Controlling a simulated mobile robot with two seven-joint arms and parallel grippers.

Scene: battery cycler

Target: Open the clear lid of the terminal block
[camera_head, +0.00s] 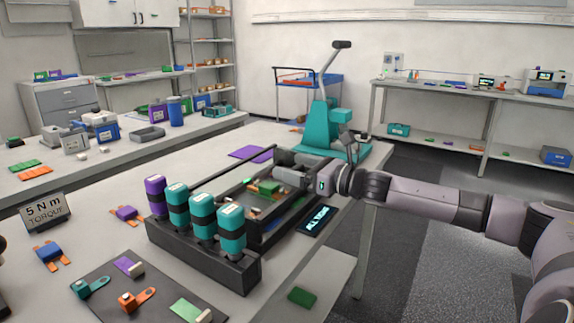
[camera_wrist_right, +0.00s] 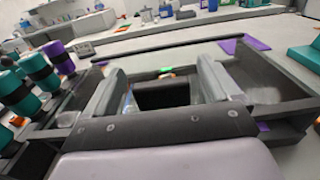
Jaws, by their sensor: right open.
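A dark open fixture (camera_head: 262,240) stands on the near bench, with a small green part (camera_head: 268,187) and other small parts inside. This green part may belong to the terminal block, but I cannot tell. I cannot make out a clear lid in either view. My right gripper (camera_head: 286,160) reaches in from the right over the fixture's far right part. In the right wrist view, its two grey fingers (camera_wrist_right: 163,80) are apart, with nothing seen held between them. A dark recess (camera_wrist_right: 162,96) and a small green spot show between and beyond them. My left gripper is not in view.
A black rack (camera_head: 205,262) with teal and purple cylinders stands in front of the fixture. A lit display (camera_head: 316,221) is at its right. A dark mat (camera_head: 150,308) with small parts lies at front left. A teal stand (camera_head: 322,135) is behind.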

